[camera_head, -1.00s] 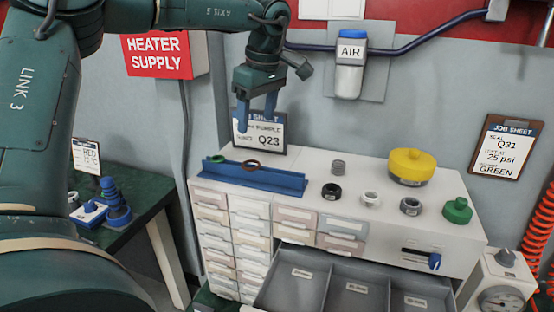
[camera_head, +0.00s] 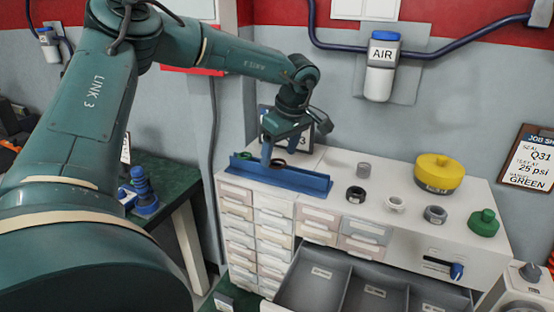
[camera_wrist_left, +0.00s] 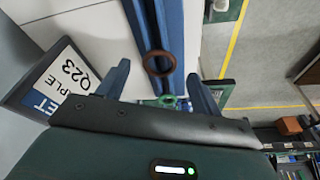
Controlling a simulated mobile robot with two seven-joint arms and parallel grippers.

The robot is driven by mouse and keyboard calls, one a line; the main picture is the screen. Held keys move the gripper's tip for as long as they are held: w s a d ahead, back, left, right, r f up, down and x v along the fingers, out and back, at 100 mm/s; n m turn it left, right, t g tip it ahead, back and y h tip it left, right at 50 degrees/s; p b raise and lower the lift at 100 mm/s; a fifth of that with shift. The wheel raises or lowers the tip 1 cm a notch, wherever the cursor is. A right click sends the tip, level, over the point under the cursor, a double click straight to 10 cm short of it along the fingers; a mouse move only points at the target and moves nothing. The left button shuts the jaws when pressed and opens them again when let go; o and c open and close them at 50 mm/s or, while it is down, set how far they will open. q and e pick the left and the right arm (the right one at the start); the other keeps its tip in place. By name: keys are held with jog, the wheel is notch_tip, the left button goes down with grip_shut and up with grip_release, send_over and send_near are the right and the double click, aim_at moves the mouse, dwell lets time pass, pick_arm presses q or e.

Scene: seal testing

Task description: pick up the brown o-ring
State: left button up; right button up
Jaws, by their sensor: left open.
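The brown o-ring (camera_head: 279,162) rests on the blue holder (camera_head: 290,180) on top of the white cabinet. In the left wrist view the brown o-ring (camera_wrist_left: 173,65) lies across the blue rails, between and slightly beyond my fingertips. A green o-ring (camera_wrist_left: 168,101) lies on the same holder, closer to the palm in that view. My left gripper (camera_head: 281,154) is above the holder, its blue fingers spread and empty. In the left wrist view the left gripper (camera_wrist_left: 158,68) has one finger on each side of the holder. Contact with the ring cannot be told. My right gripper is not seen.
To the right on the cabinet are several small rings, a yellow-topped part (camera_head: 439,170) and a green part (camera_head: 483,223). An open drawer (camera_head: 330,290) juts out in front.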

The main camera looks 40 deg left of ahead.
pick_arm(q)
jog(key=shift+a+f, duration=0.2)
jog(key=shift+f, duration=0.5)
jog(key=shift+c, duration=0.4)
jog(key=c, duration=1)
